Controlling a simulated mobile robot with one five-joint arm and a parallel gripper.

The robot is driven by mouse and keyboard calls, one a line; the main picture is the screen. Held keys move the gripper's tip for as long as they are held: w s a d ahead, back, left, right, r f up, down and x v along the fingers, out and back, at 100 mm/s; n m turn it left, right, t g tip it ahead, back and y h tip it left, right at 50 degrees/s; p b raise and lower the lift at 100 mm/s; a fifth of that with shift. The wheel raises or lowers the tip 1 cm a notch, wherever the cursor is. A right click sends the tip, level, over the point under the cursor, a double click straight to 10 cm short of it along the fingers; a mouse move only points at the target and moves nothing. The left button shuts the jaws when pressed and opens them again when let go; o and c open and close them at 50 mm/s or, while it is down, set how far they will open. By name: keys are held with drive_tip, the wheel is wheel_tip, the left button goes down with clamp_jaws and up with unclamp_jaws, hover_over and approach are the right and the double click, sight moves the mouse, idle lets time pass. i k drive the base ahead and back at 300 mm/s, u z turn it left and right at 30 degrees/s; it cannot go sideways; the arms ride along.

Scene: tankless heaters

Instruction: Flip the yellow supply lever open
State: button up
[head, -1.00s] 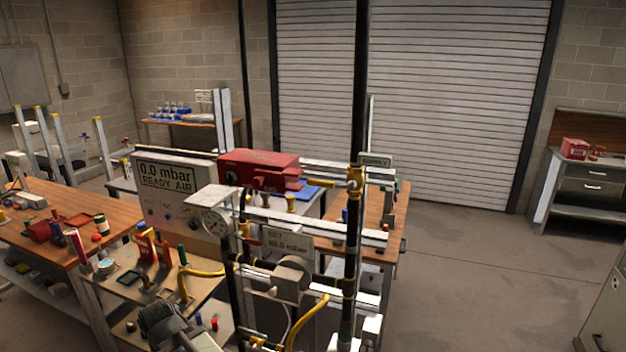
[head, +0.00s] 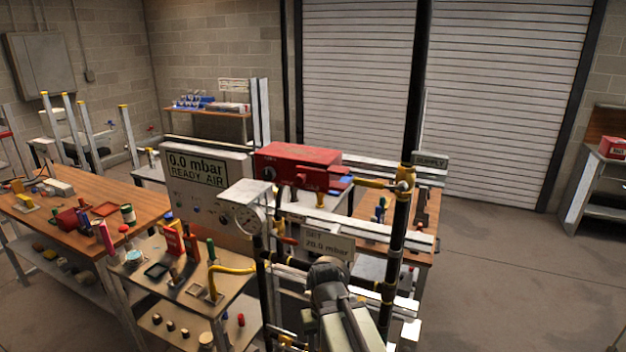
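The yellow supply lever (head: 373,183) juts left from a brass valve (head: 405,182) on the tall black vertical pipe. It lies roughly level, crosswise to the pipe, beside the grey SUPPLY sign (head: 430,160). My arm rises from the bottom of the head view. My gripper end (head: 326,272) is in front of the lower pipework, below and left of the lever and apart from it in the picture. Its fingers cannot be made out, so whether it is open or shut does not show.
A red box (head: 297,165) stands left of the lever. A gauge (head: 249,218), the SET display sign (head: 327,243) and horizontal pipes crowd the space around my arm. A bench with a READY AIR panel (head: 205,180) is to the left. The floor (head: 500,270) at right is clear.

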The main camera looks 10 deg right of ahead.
sight(402, 186)
drive_tip(key=u, duration=1.1)
drive_tip(key=k, duration=0.8)
drive_tip(key=u, duration=0.6)
drive_tip(key=i, duration=1)
drive_tip(key=z, duration=0.05)
